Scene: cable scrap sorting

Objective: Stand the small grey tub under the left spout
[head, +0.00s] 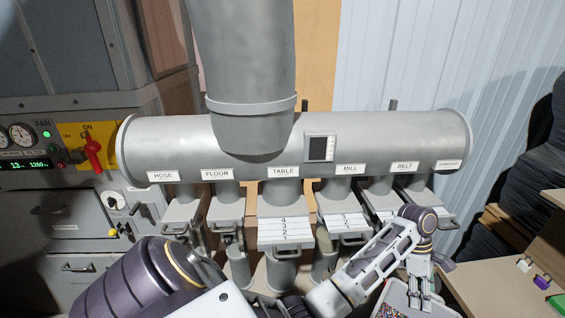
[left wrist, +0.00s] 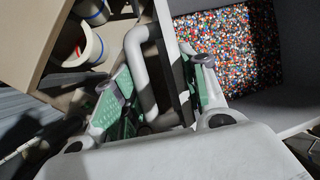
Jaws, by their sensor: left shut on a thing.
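A grey tub (left wrist: 285,100) holding many-coloured granules fills the right of the left wrist view. In the head view its granules (head: 390,311) show at the bottom right, below my left gripper (head: 420,296). In the left wrist view my left gripper (left wrist: 160,95) has its green-padded fingers shut on a grey loop handle (left wrist: 137,60), which seems to belong to the tub. The fingers hide part of the handle. I cannot tell whether the tub is lifted. I cannot make out which part is the left spout. My right gripper is not in view.
A grey duct (head: 390,141) with labelled branches and slide gates crosses the middle. A control cabinet (head: 60,215) stands at the left. A wooden-topped surface (head: 490,270) with small coloured items lies at the right.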

